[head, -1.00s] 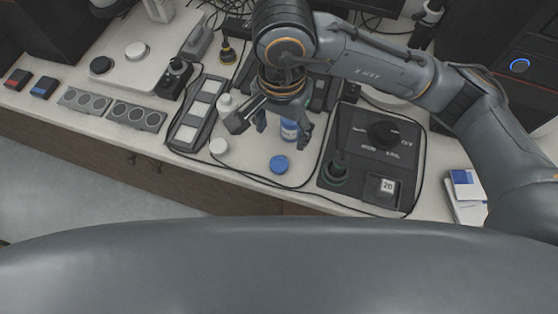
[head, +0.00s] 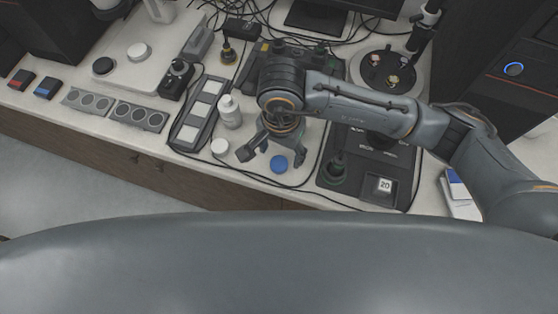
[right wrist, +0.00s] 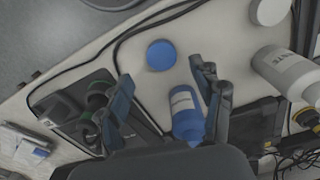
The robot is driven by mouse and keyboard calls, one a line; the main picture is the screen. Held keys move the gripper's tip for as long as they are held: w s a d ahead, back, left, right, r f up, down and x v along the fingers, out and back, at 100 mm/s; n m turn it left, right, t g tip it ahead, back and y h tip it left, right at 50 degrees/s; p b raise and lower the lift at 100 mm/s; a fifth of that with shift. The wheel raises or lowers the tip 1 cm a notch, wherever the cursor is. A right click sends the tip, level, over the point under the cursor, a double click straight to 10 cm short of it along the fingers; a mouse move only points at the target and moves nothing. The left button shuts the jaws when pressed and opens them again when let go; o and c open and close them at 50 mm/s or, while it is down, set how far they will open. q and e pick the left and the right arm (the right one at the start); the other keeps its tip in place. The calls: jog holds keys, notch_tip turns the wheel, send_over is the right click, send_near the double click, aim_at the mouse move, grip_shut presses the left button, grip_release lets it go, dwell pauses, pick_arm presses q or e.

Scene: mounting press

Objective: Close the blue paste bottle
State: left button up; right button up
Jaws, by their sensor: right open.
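The blue cap (head: 280,163) lies on the table near its front edge. It also shows in the right wrist view (right wrist: 161,55), just beyond the fingertips. The blue paste bottle (right wrist: 186,115), with a white label, shows in the right wrist view beside one finger, partly covered by it; in the head view my right arm hides it. My right gripper (head: 270,155) is open and empty, above the table with its fingers pointing down around the near side of the cap area. In the right wrist view its fingers (right wrist: 161,76) are spread apart. My left gripper is not in view.
A white bottle (head: 229,112) and a white cap (head: 219,146) stand left of my right gripper. A black press unit (head: 362,160) is to the right, and a tray with pale squares (head: 197,113) to the left. Black cables run along the table.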

aim_at(279, 162)
notch_tip(279, 162, down, 4)
jog(key=shift+a+r+p, duration=0.1)
jog(key=shift+r+p, duration=0.05)
jog(key=shift+p, duration=0.7)
jog(key=shift+w+f, duration=0.1)
jog(key=shift+f, duration=0.45)
jog(key=c, duration=0.8)
